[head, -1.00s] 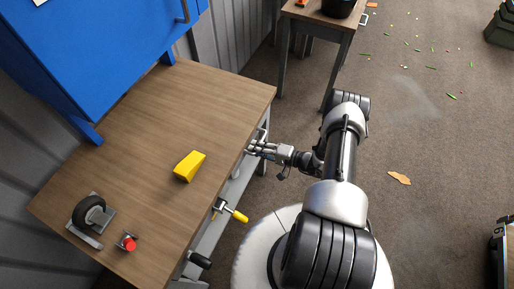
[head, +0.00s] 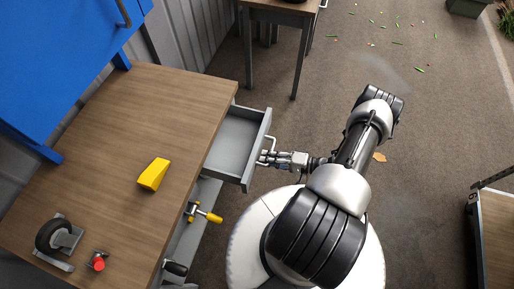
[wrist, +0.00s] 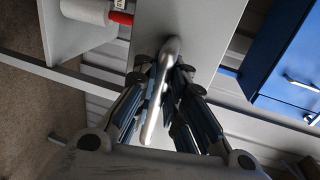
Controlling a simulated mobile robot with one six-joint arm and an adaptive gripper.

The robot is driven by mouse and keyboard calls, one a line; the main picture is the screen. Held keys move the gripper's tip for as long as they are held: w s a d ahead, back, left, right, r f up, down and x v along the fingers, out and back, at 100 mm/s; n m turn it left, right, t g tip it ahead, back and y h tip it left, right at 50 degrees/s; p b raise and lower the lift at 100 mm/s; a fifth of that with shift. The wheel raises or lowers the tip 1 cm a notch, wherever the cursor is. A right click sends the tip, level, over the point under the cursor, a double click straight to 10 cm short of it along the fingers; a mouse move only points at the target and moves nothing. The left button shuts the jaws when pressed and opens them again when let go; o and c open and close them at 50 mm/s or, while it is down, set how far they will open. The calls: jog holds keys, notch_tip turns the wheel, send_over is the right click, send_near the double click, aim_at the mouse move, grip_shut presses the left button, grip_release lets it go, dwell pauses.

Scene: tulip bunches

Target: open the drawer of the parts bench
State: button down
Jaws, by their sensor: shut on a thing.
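The parts bench (head: 110,125) has a brown wooden top and fills the left of the head view. Its grey drawer (head: 232,142) stands pulled out from under the bench's right edge, and its inside looks empty. My gripper (head: 272,158) is at the drawer front, shut on the drawer's metal handle (wrist: 158,95). In the wrist view the handle runs between the two fingers of my gripper (wrist: 160,90), in front of the grey drawer front (wrist: 205,30). The fingertips partly hide the handle.
A yellow wedge (head: 153,174), a caster wheel (head: 52,236) and a red button (head: 98,261) lie on the bench top. A yellow-handled clamp (head: 207,214) is below the drawer's side. A blue cabinet (head: 60,70) stands behind. Open floor (head: 400,120) lies right.

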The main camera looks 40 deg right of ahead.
jog(key=shift+f+b+v, duration=0.2)
jog(key=shift+v, duration=0.75)
jog(key=shift+f+b+v, duration=0.15)
jog(key=shift+f+v, duration=0.05)
jog(key=shift+v, duration=0.75)
jog(key=shift+s, duration=0.1)
jog(key=c, duration=1.6)
grip_release()
jog(key=shift+c, duration=0.2)
jog(key=shift+d, duration=0.1)
jog(key=v, duration=1.2)
